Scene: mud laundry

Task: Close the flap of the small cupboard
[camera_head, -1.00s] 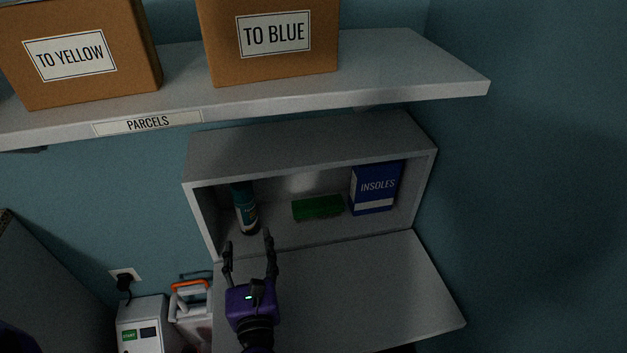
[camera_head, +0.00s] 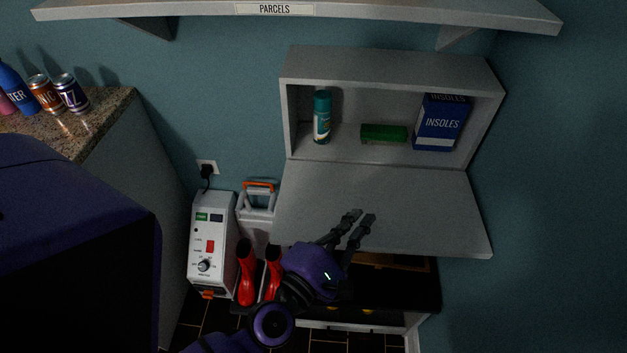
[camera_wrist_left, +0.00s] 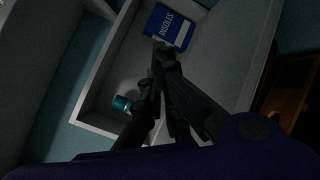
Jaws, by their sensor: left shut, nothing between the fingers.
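The small cupboard (camera_head: 393,67) is a grey box on the teal wall. Its flap (camera_head: 385,200) hangs open, folded down and out from the cupboard's lower front edge. Inside are a teal spray can (camera_head: 322,117), a green brush-like item (camera_head: 383,134) and a blue INSOLES box (camera_head: 441,122). My left gripper (camera_head: 364,219) is shut and empty, in front of the flap's lower part in the head view; I cannot tell whether it touches. In the left wrist view its fingers (camera_wrist_left: 160,75) cover part of the cupboard, with the INSOLES box beyond. My right gripper is not in view.
The PARCELS shelf (camera_head: 400,12) is above the cupboard. Below stand a white machine (camera_head: 208,245), a case with an orange handle (camera_head: 257,205) and red boots (camera_head: 247,275). A counter (camera_head: 85,130) with cans is at left. The right wall is bare.

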